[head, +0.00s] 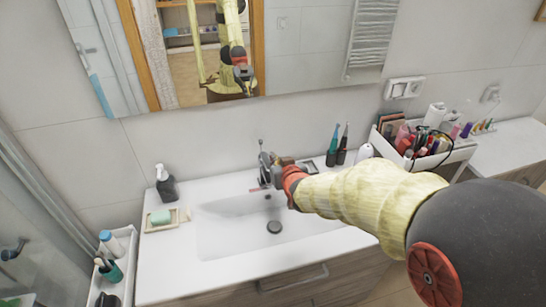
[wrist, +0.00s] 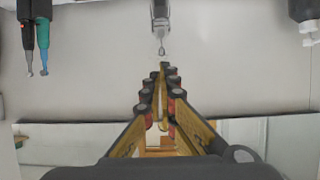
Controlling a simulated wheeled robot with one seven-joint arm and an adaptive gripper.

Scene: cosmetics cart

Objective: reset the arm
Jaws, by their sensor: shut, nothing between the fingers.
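My arm reaches from the lower right of the head view across the white sink (head: 228,222). Its gripper (head: 268,172) is over the back of the basin, close to the grey faucet, and small and hard to make out there. In the wrist view my gripper (wrist: 163,95) shows two wood-coloured fingers with black and red pads, drawn together with nothing between them. The faucet (wrist: 160,15) is beyond the fingertips at the top of that view. I cannot tell from these views how far apart they are.
A dark soap dispenser (head: 166,187) and green soap (head: 160,217) on a dish stand left of the basin. Dark and teal electric toothbrushes (head: 332,148) stand behind it. A white cosmetics organiser (head: 462,155) is at the right. A mirror (head: 310,50) hangs on the wall behind.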

